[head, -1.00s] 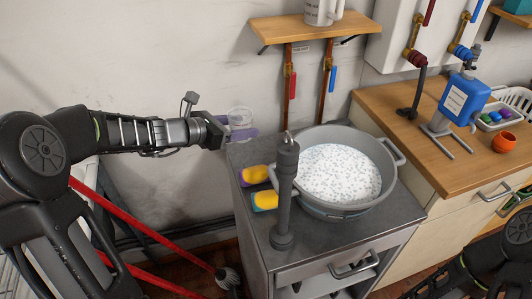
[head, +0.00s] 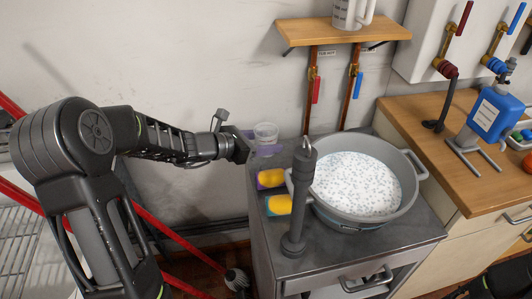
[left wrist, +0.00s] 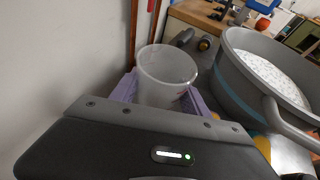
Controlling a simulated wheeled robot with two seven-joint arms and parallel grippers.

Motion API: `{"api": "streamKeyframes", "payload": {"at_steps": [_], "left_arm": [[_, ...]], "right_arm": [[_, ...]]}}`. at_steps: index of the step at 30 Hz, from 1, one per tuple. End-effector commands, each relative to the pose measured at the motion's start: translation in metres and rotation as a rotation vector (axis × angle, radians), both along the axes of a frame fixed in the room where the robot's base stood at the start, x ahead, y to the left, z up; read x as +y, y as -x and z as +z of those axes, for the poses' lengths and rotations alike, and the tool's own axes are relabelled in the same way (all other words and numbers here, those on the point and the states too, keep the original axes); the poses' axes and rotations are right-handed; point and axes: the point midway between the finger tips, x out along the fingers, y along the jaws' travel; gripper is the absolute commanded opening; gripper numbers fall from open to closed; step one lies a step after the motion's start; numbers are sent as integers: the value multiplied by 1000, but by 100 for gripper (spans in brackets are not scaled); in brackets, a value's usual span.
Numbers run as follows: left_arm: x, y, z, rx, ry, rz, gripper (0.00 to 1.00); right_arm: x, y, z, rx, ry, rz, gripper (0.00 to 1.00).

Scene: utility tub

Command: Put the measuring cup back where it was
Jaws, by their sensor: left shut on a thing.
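The measuring cup (head: 265,131) is a small translucent cup, upright at the back left corner of the grey cabinet top (head: 375,251). My left gripper (head: 266,148) has purple fingers and is shut on the cup. In the left wrist view the cup (left wrist: 166,72) sits upright between the purple fingers (left wrist: 160,90), its open rim up. I cannot tell whether its base touches the cabinet top. My right gripper is out of view; only a dark part of my right arm shows at the bottom right.
A grey tub (head: 408,203) of white speckled contents stands right of the cup. A wooden shelf (head: 345,33) with a white mug (head: 350,12) and pipes is behind.

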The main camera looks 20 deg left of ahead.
Motion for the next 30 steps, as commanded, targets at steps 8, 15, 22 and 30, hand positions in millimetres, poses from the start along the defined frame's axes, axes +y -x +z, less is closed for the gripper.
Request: {"api": "streamKeyframes", "payload": {"at_steps": [8,15,22,30], "left_arm": [[0,0,-1,0,0,0,11],[0,0,-31,4,3,0,11],[0,0,-37,-1,0,0,11],[0,0,-41,0,-1,0,55]], "right_arm": [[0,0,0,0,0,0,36],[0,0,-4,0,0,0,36],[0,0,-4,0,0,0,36],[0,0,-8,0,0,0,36]]}}
